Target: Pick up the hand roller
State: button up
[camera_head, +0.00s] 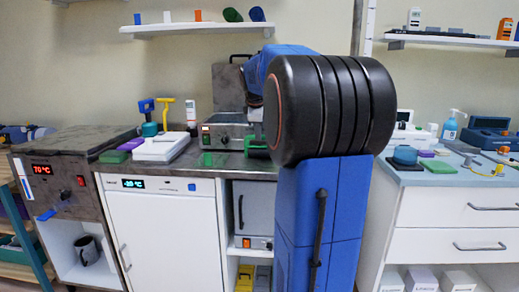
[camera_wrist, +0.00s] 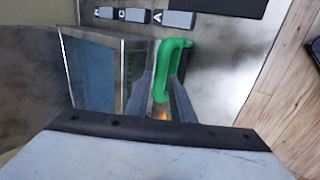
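A green loop-shaped handle (camera_wrist: 170,65) shows between the two fingers of my gripper (camera_wrist: 161,85) in the wrist view. It may be the hand roller, but I see no roller part. My gripper is open, with a finger on each side of the green handle; contact is not clear. In the head view a green piece (camera_head: 255,148) shows at the counter just left of my arm, which hides most of that spot. A blue-handled tool (camera_head: 146,106) and a yellow T-handled tool (camera_head: 166,112) stand further left on the counter.
Small lettered blocks (camera_wrist: 178,19) show in the wrist view. The right counter (camera_head: 408,176) holds several small items.

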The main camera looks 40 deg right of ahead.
jog(key=x, duration=0.4)
jog(key=shift+w+f, duration=0.1)
jog(key=shift+f, duration=0.15)
jog(key=shift+c, duration=0.6)
grip_shut()
jog(key=shift+r, duration=0.1)
